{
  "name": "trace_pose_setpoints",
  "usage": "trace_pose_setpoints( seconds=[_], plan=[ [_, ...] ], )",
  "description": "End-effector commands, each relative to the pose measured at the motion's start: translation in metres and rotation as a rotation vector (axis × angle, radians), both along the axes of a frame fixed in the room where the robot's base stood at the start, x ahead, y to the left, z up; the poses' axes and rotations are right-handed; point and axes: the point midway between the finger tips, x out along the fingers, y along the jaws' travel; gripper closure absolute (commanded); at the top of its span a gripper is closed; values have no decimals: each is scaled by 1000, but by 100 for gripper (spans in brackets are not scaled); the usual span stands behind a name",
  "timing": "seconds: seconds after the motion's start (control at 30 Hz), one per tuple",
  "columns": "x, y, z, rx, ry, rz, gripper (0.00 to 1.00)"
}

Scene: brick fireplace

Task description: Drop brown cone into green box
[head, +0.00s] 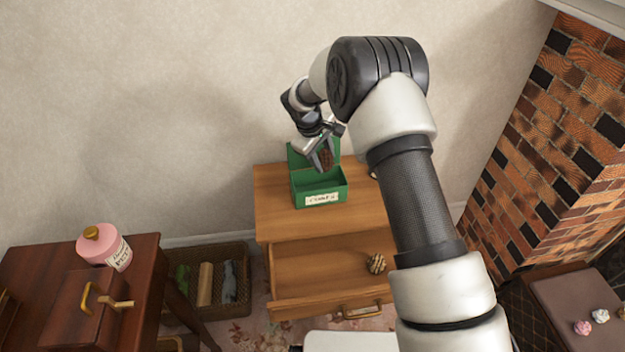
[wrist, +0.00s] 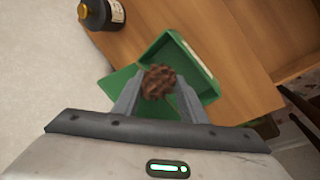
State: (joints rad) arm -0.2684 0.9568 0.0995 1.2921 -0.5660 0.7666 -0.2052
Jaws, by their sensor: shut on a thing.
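A brown cone (wrist: 159,82) is held between the fingers of my gripper (wrist: 158,92) in the wrist view. In the head view my gripper (head: 322,158) is above the green box (head: 320,190), and the cone (head: 326,157) shows partly between its fingers. The green box has a white label on its front and its lid is open at the back. It stands on the wooden cabinet top. In the wrist view the open green box (wrist: 205,60) lies below and beyond the cone. The cone hides part of the box.
The cabinet (head: 275,220) has an open drawer (head: 320,268) with a striped round object (head: 376,263) inside. A dark bottle (wrist: 100,14) stands on the cabinet. A dark wood table (head: 140,260) with a pink jar (head: 97,247) is at left. A brick fireplace (head: 550,140) is at right.

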Motion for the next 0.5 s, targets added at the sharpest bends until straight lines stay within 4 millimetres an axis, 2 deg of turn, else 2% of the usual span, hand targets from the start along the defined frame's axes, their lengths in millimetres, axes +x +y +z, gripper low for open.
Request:
trace_pose_setpoints(
  seconds=[0.1, 0.33, 0.37, 0.5],
  plan=[
    [0, 0, -8, 1, -1, 0, 83],
    [0, 0, -8, 1, -1, -1, 83],
    [0, 0, -8, 1, -1, -1, 60],
    [0, 0, -8, 1, -1, -1, 40]
  ],
)
